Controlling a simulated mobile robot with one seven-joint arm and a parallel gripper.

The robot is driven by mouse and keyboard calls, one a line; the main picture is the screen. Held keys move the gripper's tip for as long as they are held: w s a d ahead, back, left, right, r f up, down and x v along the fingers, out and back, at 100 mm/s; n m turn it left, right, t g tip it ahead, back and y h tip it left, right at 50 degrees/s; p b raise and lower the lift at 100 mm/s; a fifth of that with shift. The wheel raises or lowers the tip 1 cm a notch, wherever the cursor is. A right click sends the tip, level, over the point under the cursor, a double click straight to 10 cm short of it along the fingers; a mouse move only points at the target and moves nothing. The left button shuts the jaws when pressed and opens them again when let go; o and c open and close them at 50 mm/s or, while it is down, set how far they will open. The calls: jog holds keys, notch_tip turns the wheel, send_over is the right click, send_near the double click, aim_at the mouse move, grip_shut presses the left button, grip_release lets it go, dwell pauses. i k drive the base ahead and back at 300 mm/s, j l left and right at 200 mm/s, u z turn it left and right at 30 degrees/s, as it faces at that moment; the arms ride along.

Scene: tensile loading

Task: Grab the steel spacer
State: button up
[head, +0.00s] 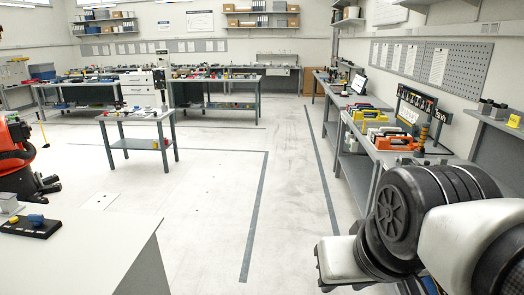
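I cannot pick out the steel spacer for certain in the head view; items on the benches are too small to tell. A small grey metallic block (8,204) stands on the near white table (95,245) at the left edge of the picture. Beside it is a black base (32,228) with a blue part and a yellow part on it. My arm fills the lower right of the picture, with dark round joints and white links. My gripper is not visible, so I cannot see its fingers or whether it holds anything.
A small grey table (136,117) with a machine behind it stands mid-left. A long bench (385,155) with orange, green and yellow tools runs along the right wall. A red and black machine (15,160) stands at far left. The marked floor (205,200) between is clear.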

aim_at(404, 159)
jog(key=i+z, duration=0.1)
jog(key=i, duration=0.5)
jog(key=i+z, duration=0.1)
jog(key=i, duration=0.55)
jog(key=i+z, duration=0.1)
jog(key=i, duration=0.5)
jog(key=i+j, duration=0.15)
jog(key=i, duration=0.45)
jog(key=i+j+z, duration=0.15)
jog(key=i, duration=0.5)
jog(key=i+z, duration=0.2)
jog(key=z, duration=0.2)
jog(key=i+z, duration=0.2)
jog(key=z, duration=0.15)
jog(key=i+z, duration=0.15)
jog(key=z, duration=0.25)
jog(key=i+j+z, duration=0.2)
jog(key=z, duration=0.15)
jog(key=i+z, duration=0.2)
jog(key=z, duration=0.15)
jog(key=i+j+z, duration=0.15)
jog(key=z, duration=0.2)
